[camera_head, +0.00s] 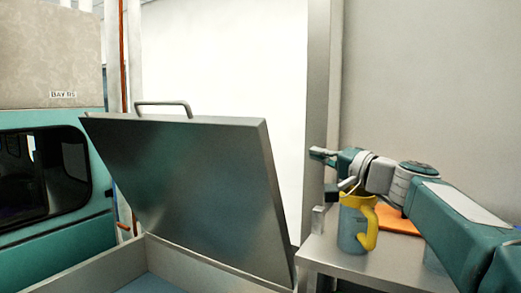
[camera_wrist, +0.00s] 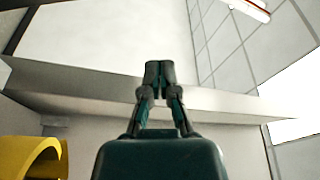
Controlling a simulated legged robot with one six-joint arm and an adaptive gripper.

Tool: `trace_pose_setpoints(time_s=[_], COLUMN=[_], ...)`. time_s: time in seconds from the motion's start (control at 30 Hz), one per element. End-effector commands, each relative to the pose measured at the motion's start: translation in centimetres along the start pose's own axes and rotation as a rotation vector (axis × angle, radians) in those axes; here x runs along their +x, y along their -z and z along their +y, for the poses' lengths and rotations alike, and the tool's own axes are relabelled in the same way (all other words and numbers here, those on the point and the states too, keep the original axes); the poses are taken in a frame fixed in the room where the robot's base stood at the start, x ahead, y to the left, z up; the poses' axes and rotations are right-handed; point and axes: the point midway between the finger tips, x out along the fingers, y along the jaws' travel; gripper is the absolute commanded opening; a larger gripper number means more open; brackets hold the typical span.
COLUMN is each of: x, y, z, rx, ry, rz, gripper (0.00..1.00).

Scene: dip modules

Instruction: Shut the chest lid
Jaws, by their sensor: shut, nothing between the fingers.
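The chest lid (camera_head: 190,170) is a dark metal panel standing raised and tilted in the head view. A bar handle (camera_head: 163,104) sits on its upper edge. The chest (camera_head: 180,265) below it is open, and part of its bluish inside shows. My gripper (camera_head: 318,153) is right of the lid, above the side shelf, apart from the lid and pointing left. In the wrist view my gripper (camera_wrist: 158,68) has its fingertips together with nothing between them. I cannot tell which surface in the wrist view, if any, is the lid.
A grey-blue mug with a yellow handle (camera_head: 369,230) stands on a shelf (camera_head: 335,260) under my gripper. An orange item (camera_head: 398,222) lies behind it. A grey post (camera_head: 318,80) rises behind the lid's right side. A teal cabinet with a dark window (camera_head: 70,165) stands left.

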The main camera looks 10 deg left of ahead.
Motion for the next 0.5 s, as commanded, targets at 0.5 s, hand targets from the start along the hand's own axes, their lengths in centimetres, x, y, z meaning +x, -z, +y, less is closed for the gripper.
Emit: trace_pose_setpoints(time_s=[0.5], x=[6.5], y=[0.0], z=[-0.1], rx=[-0.001], ry=[0.005], rz=[0.001], gripper=[0.00])
